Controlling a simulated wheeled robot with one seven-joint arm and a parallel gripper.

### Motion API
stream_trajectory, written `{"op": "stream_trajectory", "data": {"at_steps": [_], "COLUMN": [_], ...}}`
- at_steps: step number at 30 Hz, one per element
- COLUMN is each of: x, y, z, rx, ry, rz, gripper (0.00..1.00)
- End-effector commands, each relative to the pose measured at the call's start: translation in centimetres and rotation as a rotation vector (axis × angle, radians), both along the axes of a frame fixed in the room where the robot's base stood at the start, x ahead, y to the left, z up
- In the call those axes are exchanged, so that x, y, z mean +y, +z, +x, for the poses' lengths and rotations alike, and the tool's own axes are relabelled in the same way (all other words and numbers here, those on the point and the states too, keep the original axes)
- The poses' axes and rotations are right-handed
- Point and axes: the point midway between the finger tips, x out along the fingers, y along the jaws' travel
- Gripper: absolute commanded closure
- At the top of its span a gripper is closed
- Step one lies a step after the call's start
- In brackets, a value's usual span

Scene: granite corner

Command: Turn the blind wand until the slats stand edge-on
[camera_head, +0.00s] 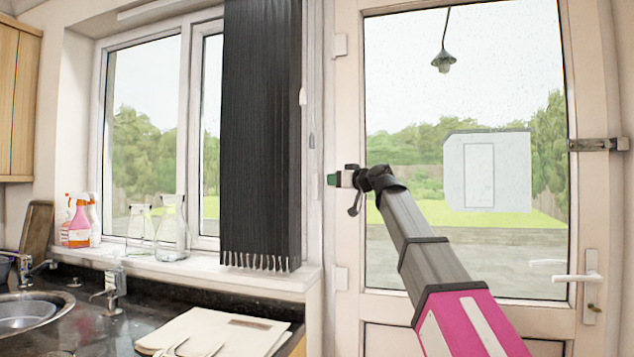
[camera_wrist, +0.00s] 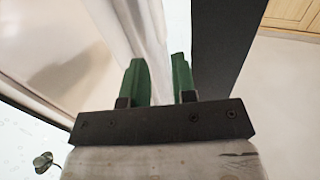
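The dark vertical blind (camera_head: 262,130) hangs bunched in a narrow stack at the window's right side, its slats packed close together. It also shows as a dark band in the wrist view (camera_wrist: 226,45). I cannot make out the wand for certain; a small pale piece (camera_head: 303,96) shows at the blind's right edge. My gripper (camera_head: 333,180) is right of the blind, in front of the door frame. In the wrist view its two green fingers (camera_wrist: 160,80) stand apart with a gap between them. Pale upright trim lies behind the gap, and nothing is clearly held.
The glazed door (camera_head: 465,250) with its white handle (camera_head: 575,278) is behind my arm. Glass bottles (camera_head: 173,235) and spray bottles (camera_head: 80,222) stand on the sill. A folded cloth or bag (camera_head: 210,333) lies on the dark counter, near the taps and sink.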

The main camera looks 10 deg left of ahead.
Motion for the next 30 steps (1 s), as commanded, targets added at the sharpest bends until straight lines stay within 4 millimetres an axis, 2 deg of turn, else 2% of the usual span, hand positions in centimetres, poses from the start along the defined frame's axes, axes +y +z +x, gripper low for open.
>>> {"op": "stream_trajectory", "data": {"at_steps": [15, 20, 27, 28, 30], "x": [7.1, 8.1, 8.2, 8.2, 8.2], "y": [0.1, 0.1, 0.0, 0.0, 0.0], "z": [4.6, 5.1, 5.1, 5.1, 5.1], "rx": [0.0, 0.0, 0.0, 0.0, 0.0], "ry": [0.001, 0.001, 0.0, 0.0, 0.001], "rz": [-0.002, -0.002, -0.002, -0.002, -0.002], "gripper": [0.75, 0.75, 0.75, 0.78, 1.0]}}
